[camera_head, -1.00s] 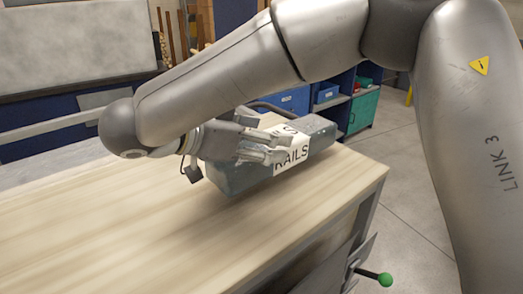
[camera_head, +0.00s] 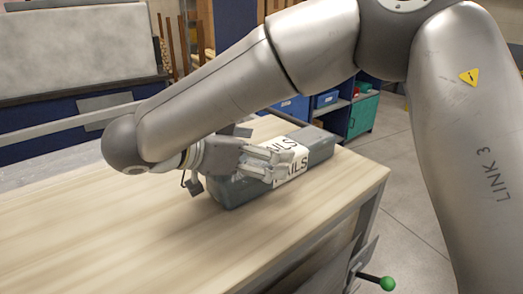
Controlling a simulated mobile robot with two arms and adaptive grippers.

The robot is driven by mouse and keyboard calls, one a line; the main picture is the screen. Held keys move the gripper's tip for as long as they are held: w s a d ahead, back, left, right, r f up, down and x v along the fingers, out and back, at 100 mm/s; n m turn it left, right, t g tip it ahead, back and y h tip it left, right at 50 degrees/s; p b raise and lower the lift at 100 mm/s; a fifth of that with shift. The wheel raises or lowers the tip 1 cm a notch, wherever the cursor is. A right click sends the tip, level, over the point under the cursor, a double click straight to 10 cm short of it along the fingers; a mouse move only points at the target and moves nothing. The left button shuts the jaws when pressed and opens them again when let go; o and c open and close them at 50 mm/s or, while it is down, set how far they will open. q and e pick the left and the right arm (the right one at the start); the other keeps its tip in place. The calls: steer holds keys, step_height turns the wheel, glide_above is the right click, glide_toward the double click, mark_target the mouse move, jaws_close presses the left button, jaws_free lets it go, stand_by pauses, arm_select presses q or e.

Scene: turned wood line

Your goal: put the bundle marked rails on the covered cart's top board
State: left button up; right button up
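The bundle marked RAILS (camera_head: 318,150) is a long dark grey block with a white label band. It lies on, or very close above, the pale wooden top board (camera_head: 130,235), near its far right edge. My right gripper (camera_head: 283,163) is over the bundle's near left part, with its light grey fingers across the label, hiding some letters. The fingers touch or nearly touch the bundle; I cannot tell whether they grip it. The bundle's far side is partly hidden. My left gripper is out of view.
A lever with a green knob (camera_head: 388,283) sticks out below the board's right end. Blue and green bins (camera_head: 362,115) stand on shelves behind. A grey padded panel (camera_head: 80,50) stands at the back left. The board's front left is clear.

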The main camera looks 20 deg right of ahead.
steer(key=shift+r, duration=0.1)
steer(key=v, duration=0.5)
steer(key=shift+a+r, duration=0.15)
steer(key=p+v, duration=0.3)
steer(key=v, duration=0.3)
steer(key=shift+s+a, duration=0.15)
steer(key=shift+a, duration=0.2)
